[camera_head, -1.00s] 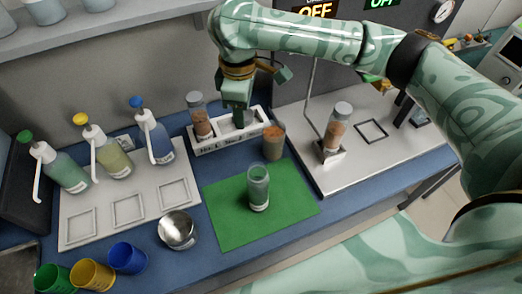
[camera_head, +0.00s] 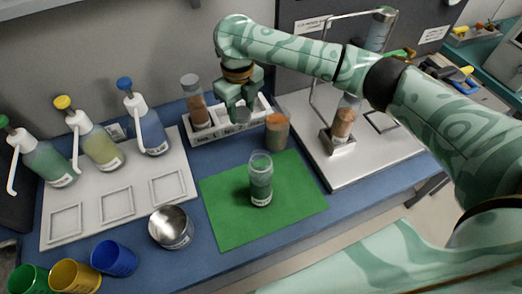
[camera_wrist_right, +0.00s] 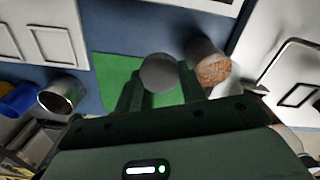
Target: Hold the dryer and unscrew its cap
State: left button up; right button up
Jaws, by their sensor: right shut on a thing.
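My right gripper (camera_head: 240,106) is low over the labelled white rack (camera_head: 205,137). It is shut on a grey round cap, which shows between its fingers in the right wrist view (camera_wrist_right: 158,72). Whether a vessel is under that cap is hidden. A capped jar with brown contents (camera_head: 197,110) stands at the rack's left end. I cannot tell which vessel is the dryer. My left gripper is not in view.
An open brown-filled jar (camera_head: 277,135) stands close right of the gripper. A brown-filled vessel (camera_head: 343,124) sits on a metal stand at right. Pump bottles (camera_head: 100,148), a steel bowl (camera_head: 171,228) and coloured cups (camera_head: 114,259) are at left. The mat's front is clear.

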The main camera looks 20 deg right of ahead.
jog(key=b, duration=0.3)
send_over(245, 150)
notch_tip(245, 150, down, 5)
jog(key=shift+n, duration=0.4)
notch_tip(245, 150, down, 10)
jog(key=b, duration=0.4)
jog(key=shift+w+r, duration=0.1)
jog(key=shift+r, duration=0.35)
jog(key=shift+f, duration=0.2)
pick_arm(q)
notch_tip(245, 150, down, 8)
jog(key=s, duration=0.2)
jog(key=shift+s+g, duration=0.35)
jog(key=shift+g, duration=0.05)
pick_arm(e)
jog(key=o, duration=1.1)
jog(key=shift+r, duration=0.15)
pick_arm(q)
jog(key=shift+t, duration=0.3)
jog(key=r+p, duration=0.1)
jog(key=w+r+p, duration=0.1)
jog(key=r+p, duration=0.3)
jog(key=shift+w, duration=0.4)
pick_arm(e)
notch_tip(245, 150, up, 12)
jog(key=shift+r, duration=0.1)
